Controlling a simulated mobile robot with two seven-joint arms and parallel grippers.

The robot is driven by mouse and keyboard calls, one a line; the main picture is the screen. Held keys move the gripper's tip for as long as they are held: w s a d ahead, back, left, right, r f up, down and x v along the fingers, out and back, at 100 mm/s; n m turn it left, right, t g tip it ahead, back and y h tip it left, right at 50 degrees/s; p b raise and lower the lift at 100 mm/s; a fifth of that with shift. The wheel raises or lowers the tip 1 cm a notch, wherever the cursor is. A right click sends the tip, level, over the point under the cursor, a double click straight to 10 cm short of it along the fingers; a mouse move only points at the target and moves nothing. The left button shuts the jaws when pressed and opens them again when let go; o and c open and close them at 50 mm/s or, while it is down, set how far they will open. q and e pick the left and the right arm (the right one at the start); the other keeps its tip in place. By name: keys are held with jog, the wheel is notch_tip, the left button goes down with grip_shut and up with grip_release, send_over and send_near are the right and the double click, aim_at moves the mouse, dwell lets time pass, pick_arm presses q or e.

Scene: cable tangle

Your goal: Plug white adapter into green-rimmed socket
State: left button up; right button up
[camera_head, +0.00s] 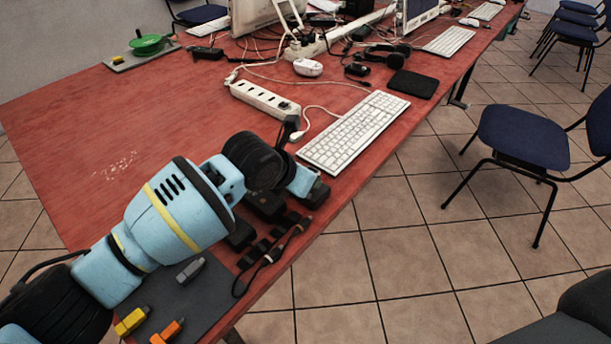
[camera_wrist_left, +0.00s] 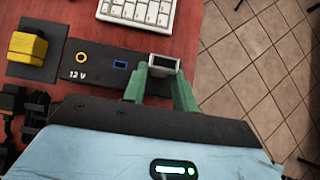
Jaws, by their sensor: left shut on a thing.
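In the left wrist view, my left gripper (camera_wrist_left: 161,80) has its two green fingers shut on a small pale, box-shaped piece with a dark face, which looks like the white adapter (camera_wrist_left: 165,66). The piece is over the right end of a dark socket panel (camera_wrist_left: 100,72). The panel shows a yellow-rimmed round socket, a blue-rimmed rectangular socket and a "12 V" mark. I see no green-rimmed socket; the fingers and adapter cover that end of the panel. Whether the adapter touches the panel I cannot tell. In the head view my arm hides the fingertips. My right gripper is not in view.
A yellow block (camera_wrist_left: 28,47) sits on a dark pad left of the panel. A keyboard (camera_head: 354,131) and white power strip (camera_head: 265,99) lie beyond. Yellow (camera_head: 131,321), orange (camera_head: 167,332) and grey (camera_head: 190,270) connectors lie on a dark mat. The table's left is largely clear.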

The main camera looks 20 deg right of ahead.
pick_arm(q)
jog(key=shift+a+f, duration=0.1)
jog(key=shift+f, duration=0.05)
jog(key=o, duration=1.1)
jog(key=shift+o, duration=0.2)
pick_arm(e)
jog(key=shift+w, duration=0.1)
pick_arm(q)
jog(key=v, duration=0.8)
jog(key=shift+p, duration=0.4)
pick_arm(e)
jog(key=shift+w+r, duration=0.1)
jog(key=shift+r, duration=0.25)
